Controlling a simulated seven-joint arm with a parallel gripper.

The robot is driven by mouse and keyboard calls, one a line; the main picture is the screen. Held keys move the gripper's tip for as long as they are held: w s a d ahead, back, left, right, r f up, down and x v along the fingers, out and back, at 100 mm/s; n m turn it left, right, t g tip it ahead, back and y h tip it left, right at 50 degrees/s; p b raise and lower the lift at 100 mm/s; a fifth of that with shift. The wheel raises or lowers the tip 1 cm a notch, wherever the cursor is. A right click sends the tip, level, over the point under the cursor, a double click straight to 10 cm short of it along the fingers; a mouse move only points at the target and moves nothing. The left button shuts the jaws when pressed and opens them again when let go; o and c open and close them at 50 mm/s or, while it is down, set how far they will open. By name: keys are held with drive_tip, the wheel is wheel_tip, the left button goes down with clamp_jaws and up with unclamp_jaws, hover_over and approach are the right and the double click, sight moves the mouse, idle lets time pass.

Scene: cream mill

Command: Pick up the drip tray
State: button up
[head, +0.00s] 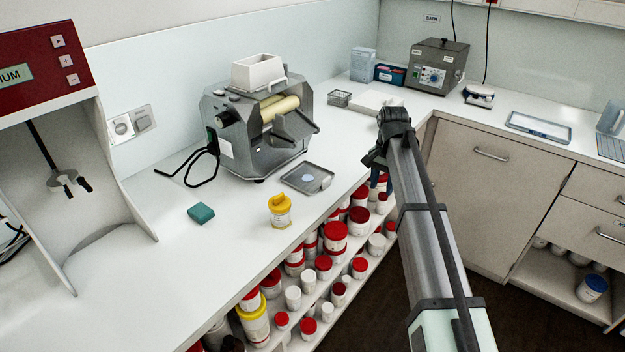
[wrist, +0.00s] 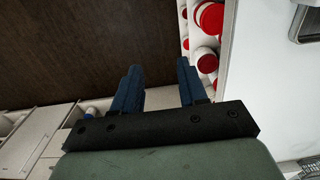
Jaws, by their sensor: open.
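The drip tray (head: 315,186) is a shallow grey metal tray with a pale patch in it. It lies flat on the white counter in front of the roller mill (head: 243,140), near the counter's front edge. A grey metal corner, likely the same tray, shows at the top right of the wrist view (wrist: 295,33). My gripper (head: 379,181) is off the counter's front edge, to the right of the tray and apart from it. In the wrist view its two blue fingers (wrist: 159,66) are spread with nothing between them, over the dark floor.
A yellow-lidded jar (head: 281,212) and a teal block (head: 201,214) stand left of the tray. Shelves of red-lidded tubs (head: 334,236) are below the counter edge. A wire basket (head: 340,98) and white slab (head: 372,103) lie behind. The front-left counter is clear.

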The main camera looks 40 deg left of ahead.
drive_tip(key=s+a+r, duration=0.3)
drive_tip(key=a+r, duration=0.4)
drive_tip(key=s+a+r, duration=0.3)
drive_tip(key=a+r, duration=0.3)
drive_tip(key=a, duration=0.1)
hover_over(326, 178)
drive_tip(key=d, duration=0.1)
wheel_tip(326, 178, down, 8)
drive_tip(key=shift+a+f, duration=0.2)
drive_tip(key=shift+f, duration=1.15)
drive_tip(key=shift+a+f, duration=0.2)
drive_tip(key=shift+f, duration=1.1)
clamp_jaws()
